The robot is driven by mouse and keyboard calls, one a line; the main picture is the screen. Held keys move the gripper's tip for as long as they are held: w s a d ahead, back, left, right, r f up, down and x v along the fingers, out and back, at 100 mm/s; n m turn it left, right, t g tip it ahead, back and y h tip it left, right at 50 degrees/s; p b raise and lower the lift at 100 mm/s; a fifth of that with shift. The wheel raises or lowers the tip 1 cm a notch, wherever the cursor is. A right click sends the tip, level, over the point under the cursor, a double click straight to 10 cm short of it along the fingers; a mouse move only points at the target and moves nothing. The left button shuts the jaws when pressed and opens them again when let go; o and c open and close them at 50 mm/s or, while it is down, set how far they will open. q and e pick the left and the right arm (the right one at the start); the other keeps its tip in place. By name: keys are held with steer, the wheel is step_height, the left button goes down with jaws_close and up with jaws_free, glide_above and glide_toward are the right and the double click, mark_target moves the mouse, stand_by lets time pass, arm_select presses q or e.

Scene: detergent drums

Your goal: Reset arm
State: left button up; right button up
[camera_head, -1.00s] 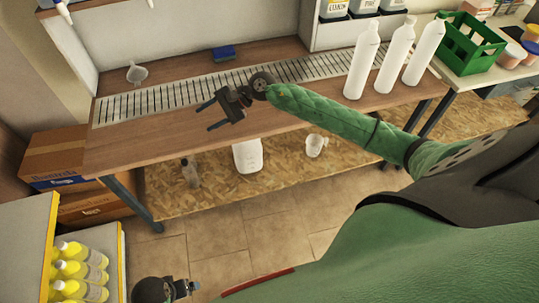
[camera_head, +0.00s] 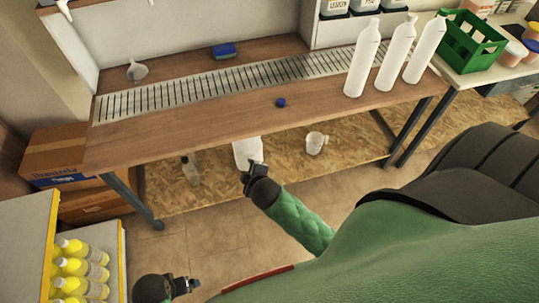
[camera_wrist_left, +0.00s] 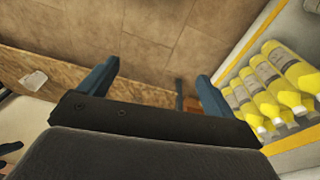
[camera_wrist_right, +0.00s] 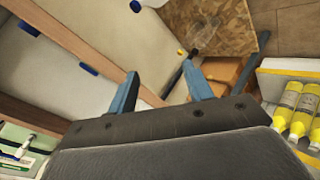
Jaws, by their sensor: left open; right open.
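My right gripper (camera_head: 251,165) hangs in front of the bench's front edge, overlapping the white jug (camera_head: 246,149) in the head view. In the right wrist view its two blue fingers (camera_wrist_right: 160,88) are spread with nothing between them. My left gripper (camera_head: 188,287) is low at the bottom of the head view, beside the yellow-edged shelf. In the left wrist view its fingers (camera_wrist_left: 156,85) are apart and empty, with floor tiles beyond.
Three white bottles (camera_head: 396,55) stand on the bench's right, near a green crate (camera_head: 468,42). A funnel (camera_head: 137,72) and blue sponge (camera_head: 224,50) are at the back. Yellow bottles (camera_head: 80,268) fill the lower-left shelf. Cardboard boxes (camera_head: 55,155) stand left.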

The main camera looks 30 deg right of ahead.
steer(key=s+a+f+m+g, duration=0.1)
steer(key=s+f+m+g, duration=0.1)
steer(key=s, duration=0.5)
steer(key=s+a+f+m+g+y, duration=0.1)
steer(key=s+a+f+m+g, duration=0.1)
steer(key=s, duration=0.5)
steer(key=s+a+f+m+g+y, duration=0.1)
steer(key=s+f+m+g, duration=0.2)
steer(key=s, duration=0.4)
steer(key=shift+a+f+m+g, duration=0.25)
steer(key=shift+f+m+g, duration=0.25)
steer(key=shift+g, duration=0.5)
steer(key=shift+r, duration=0.1)
